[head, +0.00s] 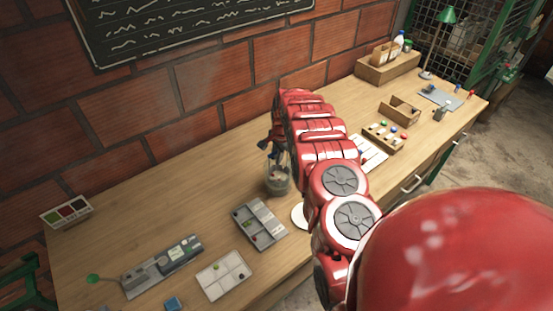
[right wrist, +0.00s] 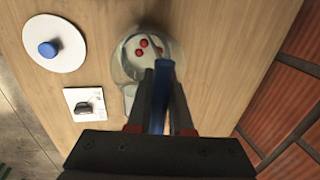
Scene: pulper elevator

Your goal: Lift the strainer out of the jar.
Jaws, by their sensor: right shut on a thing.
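The glass jar (head: 278,186) stands on the wooden bench, partly behind my right arm. In the right wrist view the clear round jar (right wrist: 122,62) lies just beyond my fingertips. Several red balls (right wrist: 141,43) show within its outline. My right gripper (right wrist: 160,75) is shut on a blue upright handle (right wrist: 158,100), which looks like the strainer's. In the head view this gripper (head: 277,148) is right above the jar mouth. The strainer's bowl is mostly hidden by the fingers, and I cannot tell how deep it sits. My left gripper is not in view.
A white round lid with a blue knob (right wrist: 48,49) lies beside the jar. A grey divided tray (head: 259,224) and a white tray (head: 222,275) are in front. A brick wall (head: 200,93) stands close behind. Bare bench lies left of the jar.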

